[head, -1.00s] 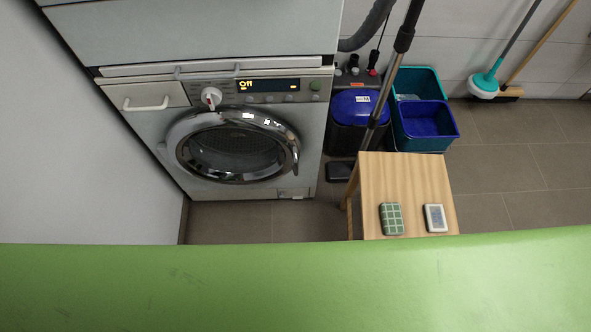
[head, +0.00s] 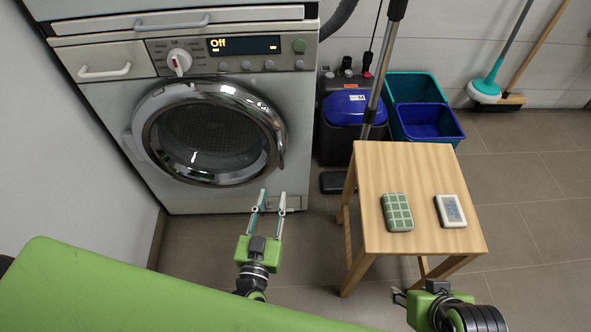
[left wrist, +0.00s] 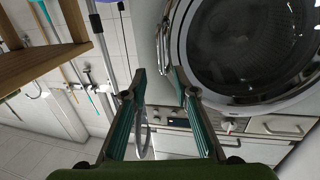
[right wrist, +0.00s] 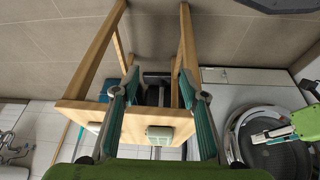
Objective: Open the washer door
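The washer (head: 215,110) stands at the left in the head view, its display reading "Off". Its round door (head: 210,135) has a chrome ring and dark glass and looks shut. The door also fills the upper right of the left wrist view (left wrist: 255,45). My left gripper (head: 272,195) is open and empty, low in front of the door's lower right edge, and apart from it as far as I can tell. My right gripper (head: 398,295) is beside the stool at the bottom. In the right wrist view its fingers (right wrist: 160,95) are spread, with the stool beyond them.
A wooden stool (head: 390,160) stands right of the washer, with a green checked item (head: 397,212) and a small white device (head: 451,211) on it. Behind are a blue-lidded bin (head: 350,108), a blue tub (head: 428,122) and a mop pole (head: 380,75). Floor at the right is clear.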

